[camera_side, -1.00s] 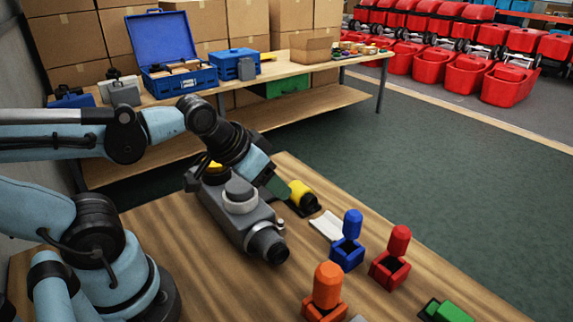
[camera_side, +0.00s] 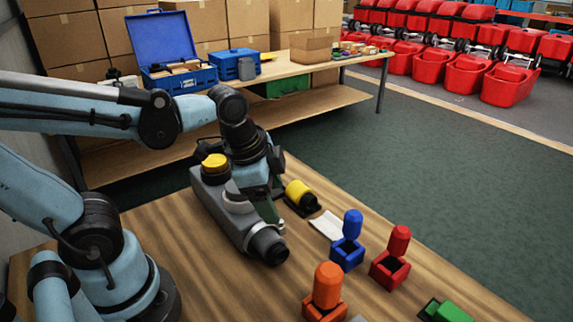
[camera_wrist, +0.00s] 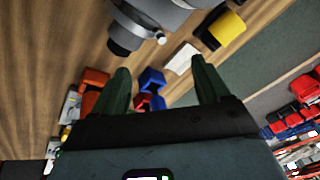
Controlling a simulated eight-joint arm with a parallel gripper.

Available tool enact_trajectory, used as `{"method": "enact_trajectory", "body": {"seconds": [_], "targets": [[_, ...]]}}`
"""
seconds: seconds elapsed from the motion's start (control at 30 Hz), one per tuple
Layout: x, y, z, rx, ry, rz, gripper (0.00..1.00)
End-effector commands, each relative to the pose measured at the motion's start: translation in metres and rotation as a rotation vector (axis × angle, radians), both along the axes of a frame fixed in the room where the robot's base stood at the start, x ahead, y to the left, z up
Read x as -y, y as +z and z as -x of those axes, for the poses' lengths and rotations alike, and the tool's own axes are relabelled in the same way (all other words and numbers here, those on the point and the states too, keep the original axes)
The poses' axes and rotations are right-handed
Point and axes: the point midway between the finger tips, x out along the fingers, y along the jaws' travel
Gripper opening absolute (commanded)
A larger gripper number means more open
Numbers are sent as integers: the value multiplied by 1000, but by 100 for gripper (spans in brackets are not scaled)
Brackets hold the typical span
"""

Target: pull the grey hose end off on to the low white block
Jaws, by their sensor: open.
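A grey tank (camera_side: 226,208) lies on the wooden table, with a yellow cap (camera_side: 214,161) at its far end. The grey hose end (camera_side: 268,246) appears to be the dark cylinder at the tank's near end; it is seated there and also shows in the wrist view (camera_wrist: 122,38). The low white block (camera_side: 327,226) lies flat on the table to the right of the tank; the wrist view shows it too (camera_wrist: 181,57). My gripper (camera_wrist: 163,75) is open and empty, its green fingers apart. In the side view it hangs beside the tank's right flank, partly hiding it.
A yellow cylinder on a dark base (camera_side: 301,195) lies beyond the white block. Blue (camera_side: 348,243), red (camera_side: 391,262) and orange (camera_side: 326,290) capped holders stand at the right, with a green piece (camera_side: 446,311). The table's front left is clear.

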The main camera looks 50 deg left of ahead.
Motion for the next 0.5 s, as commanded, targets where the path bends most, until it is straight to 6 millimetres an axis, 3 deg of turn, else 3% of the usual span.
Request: {"method": "enact_trajectory", "body": {"seconds": [0.23,0.5], "targets": [[16,-10,9,-210,-560,-134,76],[21,-15,14,-300,-831,-162,76]]}}
